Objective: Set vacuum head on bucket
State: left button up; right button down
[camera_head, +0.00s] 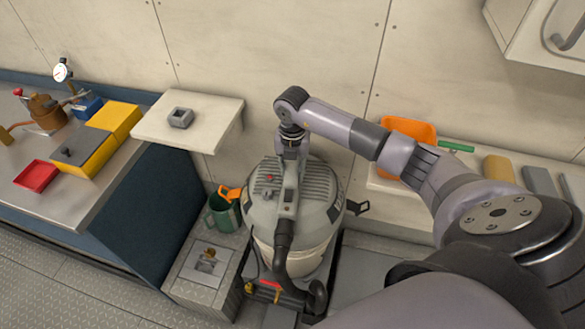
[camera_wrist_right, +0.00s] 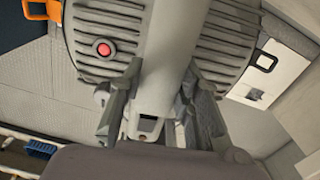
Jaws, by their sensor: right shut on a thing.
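The vacuum head (camera_head: 262,205) is a grey ribbed dome with a red button, in the middle of the head view. In the right wrist view the vacuum head (camera_wrist_right: 105,22) fills the upper middle, with its handle running between my fingers. My right gripper (camera_head: 291,158) is shut on that handle from above; its fingers also show in the wrist view (camera_wrist_right: 160,105). The bucket (camera_head: 300,260) is the pale round body directly under the head. The head looks level over it; I cannot tell whether the rims touch all round. My left gripper is not in view.
A dark hose (camera_head: 281,245) hangs in front of the bucket. An orange bin (camera_head: 408,135) sits on the right ledge. A bench (camera_head: 60,205) with a yellow box (camera_head: 82,150) is at left.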

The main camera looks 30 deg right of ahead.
jog(key=shift+w+f+b, duration=0.1)
jog(key=shift+f+b, duration=0.85)
jog(key=shift+f, duration=0.15)
dwell(1.3)
jog(key=c, duration=1.6)
grip_release()
jog(key=o, duration=0.4)
jog(key=shift+o, duration=0.5)
jog(key=shift+f, duration=0.1)
jog(key=shift+s+f, duration=0.15)
jog(key=shift+s, duration=0.1)
notch_tip(320, 180, up, 12)
jog(key=shift+w+r, duration=0.1)
jog(key=shift+r, duration=0.05)
